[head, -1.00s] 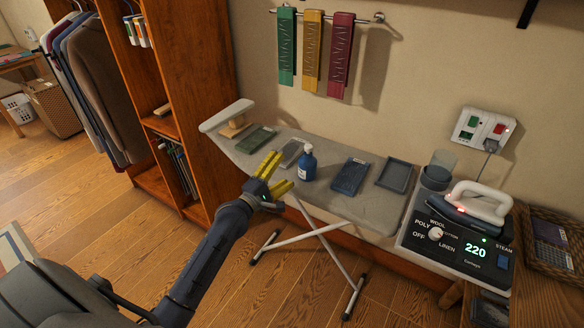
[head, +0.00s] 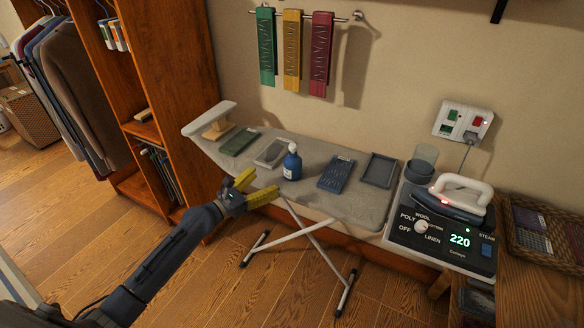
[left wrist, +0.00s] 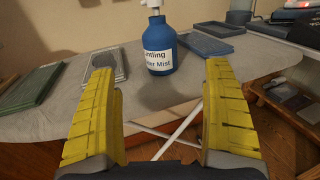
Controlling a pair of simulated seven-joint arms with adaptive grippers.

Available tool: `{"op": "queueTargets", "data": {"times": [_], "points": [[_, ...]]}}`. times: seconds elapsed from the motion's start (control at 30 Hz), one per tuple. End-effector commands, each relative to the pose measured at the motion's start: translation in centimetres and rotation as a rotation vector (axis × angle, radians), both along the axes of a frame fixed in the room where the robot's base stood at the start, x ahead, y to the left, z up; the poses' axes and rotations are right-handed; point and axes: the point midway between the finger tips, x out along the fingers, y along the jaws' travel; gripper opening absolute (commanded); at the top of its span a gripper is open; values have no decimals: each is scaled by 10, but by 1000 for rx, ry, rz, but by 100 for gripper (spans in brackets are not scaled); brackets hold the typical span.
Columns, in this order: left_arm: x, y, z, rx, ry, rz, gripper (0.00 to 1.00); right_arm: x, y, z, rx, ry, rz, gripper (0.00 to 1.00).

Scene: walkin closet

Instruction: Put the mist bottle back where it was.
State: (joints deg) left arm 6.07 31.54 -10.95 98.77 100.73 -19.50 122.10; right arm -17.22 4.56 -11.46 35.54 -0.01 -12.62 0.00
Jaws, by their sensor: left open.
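The mist bottle (head: 292,166) is blue with a white label and a white top. It stands upright on the grey ironing board (head: 310,198), between a grey tray and a blue tray. It also shows in the left wrist view (left wrist: 160,48), with its top cut off by the frame. My left gripper (head: 260,184) is open and empty at the board's near edge, with yellow fingers pointing toward the bottle. In the left wrist view the bottle is beyond the open fingers (left wrist: 160,75), apart from them. My right gripper is not in view.
A green tray (head: 240,141), a grey tray (head: 271,153), a blue tray (head: 337,174) and a dark grey tray (head: 379,170) lie on the board. An iron (head: 460,198) rests on a control station (head: 440,236) at right. Green, yellow and red strips hang above.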

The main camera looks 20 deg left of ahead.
Motion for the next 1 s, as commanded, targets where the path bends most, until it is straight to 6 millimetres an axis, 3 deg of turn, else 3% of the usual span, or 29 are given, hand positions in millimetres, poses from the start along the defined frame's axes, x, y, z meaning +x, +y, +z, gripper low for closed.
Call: {"op": "queueTargets", "data": {"times": [0.4, 0.77, 1.0], "points": [[60, -33, 1, 0, -1, 1, 84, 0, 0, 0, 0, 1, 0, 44], [77, -43, 1, 1, -2, 0, 84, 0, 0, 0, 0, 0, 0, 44], [102, -57, 4, 0, -1, 0, 84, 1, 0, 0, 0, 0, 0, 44]]}}
